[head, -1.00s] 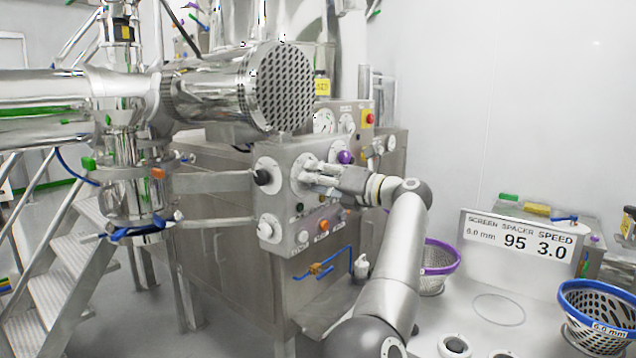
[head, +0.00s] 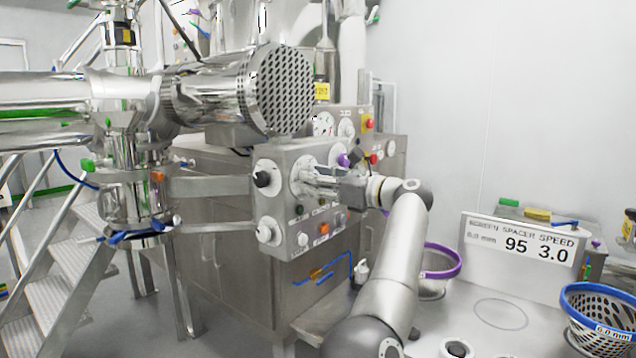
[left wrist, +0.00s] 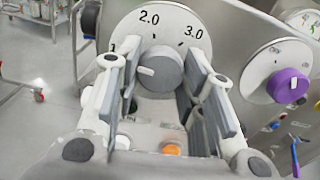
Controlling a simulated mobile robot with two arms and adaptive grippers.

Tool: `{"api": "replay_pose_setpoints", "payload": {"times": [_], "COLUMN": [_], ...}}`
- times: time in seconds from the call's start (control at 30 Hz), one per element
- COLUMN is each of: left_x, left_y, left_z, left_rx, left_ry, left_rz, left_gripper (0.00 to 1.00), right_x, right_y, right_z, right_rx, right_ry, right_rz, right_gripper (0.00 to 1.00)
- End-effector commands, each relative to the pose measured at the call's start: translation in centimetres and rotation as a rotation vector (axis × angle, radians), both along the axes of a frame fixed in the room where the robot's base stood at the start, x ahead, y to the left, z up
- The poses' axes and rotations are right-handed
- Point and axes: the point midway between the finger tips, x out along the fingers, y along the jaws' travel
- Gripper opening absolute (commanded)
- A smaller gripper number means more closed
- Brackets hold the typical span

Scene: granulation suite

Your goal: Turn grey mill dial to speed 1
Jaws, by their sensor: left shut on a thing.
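The grey mill dial (left wrist: 160,70) is a round grey knob on a white scale plate marked 2.0 and 3.0, with a partly hidden 1 at the left. A short white mark shows on the knob's left part. My left gripper (left wrist: 165,85) is shut on the knob, one finger on each side. In the head view the dial's white plate (head: 299,173) is on the steel control panel, and my left gripper (head: 318,180) reaches it from the right, hiding the knob. My right gripper is not in view.
A purple knob (left wrist: 288,86) sits close to the right of the dial, and a black knob (head: 263,179) to its left. A sign (head: 520,242) reads screen 6.0 mm, spacer 95, speed 3.0. Purple and blue-rimmed baskets (head: 603,306) stand at the right.

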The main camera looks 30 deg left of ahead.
Motion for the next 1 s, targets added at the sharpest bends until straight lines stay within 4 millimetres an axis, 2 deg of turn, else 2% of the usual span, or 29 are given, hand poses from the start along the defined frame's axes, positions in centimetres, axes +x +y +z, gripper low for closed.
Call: {"api": "replay_pose_setpoints", "payload": {"times": [0.03, 0.7, 0.73, 0.9, 1.0], "left_x": [0.02, 0.04, 0.04, 0.05, 0.03], "left_y": [-0.03, -0.04, -0.04, -0.04, -0.03], "left_z": [-0.49, -0.56, -0.56, -0.42, -0.29], "left_rx": [-0.009, -0.016, -0.016, -0.013, -0.011], "left_ry": [-0.013, -0.075, -0.075, -0.076, -0.076], "left_rz": [0.001, 0.001, 0.002, 0.0, 0.0], "left_gripper": [0.13, 0.12, 0.38, 0.58, 0.58], "right_x": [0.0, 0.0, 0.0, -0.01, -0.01], "right_y": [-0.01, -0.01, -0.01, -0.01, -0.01], "right_z": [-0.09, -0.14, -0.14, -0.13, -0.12], "right_rx": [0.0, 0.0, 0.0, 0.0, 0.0], "right_ry": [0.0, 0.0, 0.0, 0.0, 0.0], "right_rz": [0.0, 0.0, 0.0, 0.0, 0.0], "right_gripper": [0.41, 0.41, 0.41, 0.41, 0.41]}}
